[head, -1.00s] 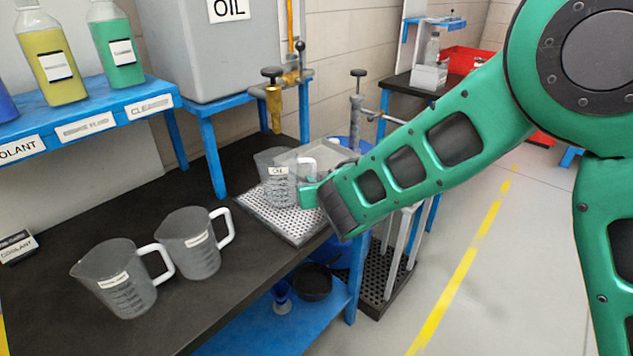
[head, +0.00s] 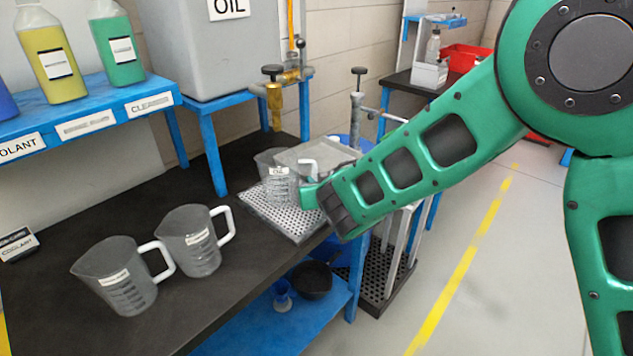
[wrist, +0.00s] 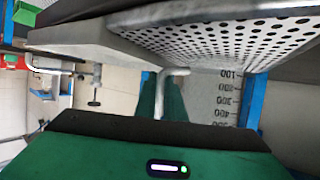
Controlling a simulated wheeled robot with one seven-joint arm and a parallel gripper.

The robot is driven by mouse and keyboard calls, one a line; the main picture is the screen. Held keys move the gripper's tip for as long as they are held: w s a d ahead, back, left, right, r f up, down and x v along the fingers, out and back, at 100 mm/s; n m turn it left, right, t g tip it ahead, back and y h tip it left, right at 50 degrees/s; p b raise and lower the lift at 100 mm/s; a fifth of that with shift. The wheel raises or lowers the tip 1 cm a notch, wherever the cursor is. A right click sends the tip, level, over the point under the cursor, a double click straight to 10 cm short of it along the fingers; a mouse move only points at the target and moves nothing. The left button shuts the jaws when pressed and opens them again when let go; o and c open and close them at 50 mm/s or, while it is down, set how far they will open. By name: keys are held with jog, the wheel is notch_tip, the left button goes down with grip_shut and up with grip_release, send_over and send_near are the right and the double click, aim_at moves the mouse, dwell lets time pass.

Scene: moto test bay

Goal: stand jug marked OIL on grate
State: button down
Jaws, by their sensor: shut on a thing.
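The clear jug marked OIL (head: 279,187) is upright over the perforated metal grate (head: 297,226) at the bench's right edge. My gripper (head: 309,192) comes in from the right and is shut on the jug's white handle (head: 308,164). In the wrist view, the jug's graduated wall (wrist: 225,98) borders the grate's holed surface (wrist: 240,38); the green fingers (wrist: 163,98) are at the handle. I cannot tell whether the jug's base touches the grate.
A brass tap (head: 274,100) hangs from the grey OIL tank (head: 215,45) behind the jug. Two more jugs (head: 120,275) (head: 190,240) stand at the bench's front left. The dark bench (head: 150,215) is clear between them and the grate.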

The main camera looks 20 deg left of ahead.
jog(key=c, duration=1.8)
grip_release()
jog(key=shift+o, duration=0.2)
jog(key=shift+s, duration=0.1)
jog(key=v, duration=1)
jog(key=shift+s+d, duration=0.15)
jog(key=shift+d, duration=0.05)
